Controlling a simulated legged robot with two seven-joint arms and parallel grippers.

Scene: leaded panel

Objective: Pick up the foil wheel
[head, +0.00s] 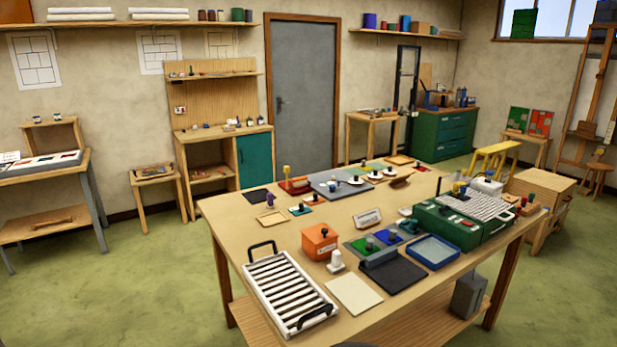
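I cannot single out the foil wheel with certainty; many items on the wooden worktable (225,212) are small. Several white discs with dark knobs, one of them this white disc (375,175), sit toward the back of the table by a grey board (330,186). An orange box (319,242) with a black knob stands near the middle, with a small white piece (337,262) beside it. Neither of my grippers is in view.
A white slatted rack (288,292) with black handles lies at the table's front left. A green machine (447,226), a blue tray (433,251), a dark mat (394,273) and a cream sheet (354,294) crowd the right and front. Green floor (120,290) is open at left.

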